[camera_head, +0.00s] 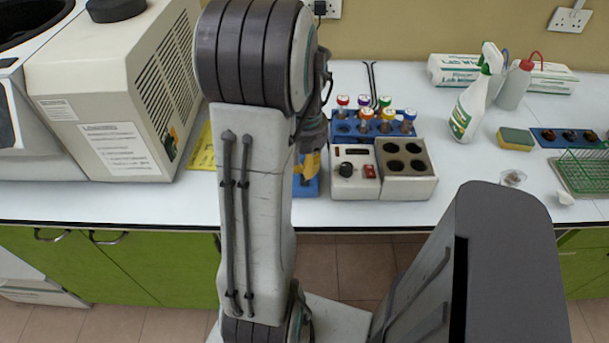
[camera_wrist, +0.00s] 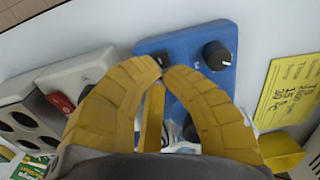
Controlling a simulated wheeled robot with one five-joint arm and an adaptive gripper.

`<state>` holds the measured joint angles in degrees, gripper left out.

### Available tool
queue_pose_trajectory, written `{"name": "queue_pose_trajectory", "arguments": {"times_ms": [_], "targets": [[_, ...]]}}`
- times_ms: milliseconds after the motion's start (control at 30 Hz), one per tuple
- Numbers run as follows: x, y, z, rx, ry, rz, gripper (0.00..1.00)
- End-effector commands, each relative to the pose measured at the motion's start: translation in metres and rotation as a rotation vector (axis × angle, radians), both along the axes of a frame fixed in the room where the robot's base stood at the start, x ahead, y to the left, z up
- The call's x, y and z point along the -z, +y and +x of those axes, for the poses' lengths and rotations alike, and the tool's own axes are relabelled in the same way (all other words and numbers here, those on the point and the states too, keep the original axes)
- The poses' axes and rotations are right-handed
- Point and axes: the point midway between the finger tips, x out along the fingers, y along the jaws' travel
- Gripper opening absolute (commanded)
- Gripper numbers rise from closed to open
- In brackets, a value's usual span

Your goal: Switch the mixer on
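A blue unit (camera_wrist: 187,43) with a black knob (camera_wrist: 216,55) and a small black switch (camera_wrist: 162,59) fills the middle of the wrist view; it appears to be the mixer. In the head view the blue unit (camera_head: 305,188) is mostly hidden behind my arm. My gripper (camera_wrist: 163,72) has its yellow fingertips together, with nothing seen between them. The tips are over the blue unit, right by its black switch; I cannot tell whether they touch it. My gripper (camera_head: 310,166) also shows partly in the head view. The switch's position is not clear.
A white unit (camera_head: 345,187) with a red switch and a four-hole block (camera_head: 407,183) stands right of the blue unit. A blue rack (camera_head: 345,129) of capped tubes is behind. A large beige machine (camera_head: 90,60) stands left. A yellow sheet (camera_wrist: 285,88) lies beside the blue unit.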

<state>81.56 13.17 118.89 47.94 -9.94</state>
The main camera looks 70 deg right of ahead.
Motion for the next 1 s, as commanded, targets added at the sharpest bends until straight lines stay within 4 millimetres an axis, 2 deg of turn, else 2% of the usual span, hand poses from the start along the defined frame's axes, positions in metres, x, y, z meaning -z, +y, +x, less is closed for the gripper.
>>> {"name": "queue_pose_trajectory", "arguments": {"times_ms": [1000], "targets": [[0.0058, 0.0001, 0.0000, 0.000, 0.000, 0.000, 0.00]]}}
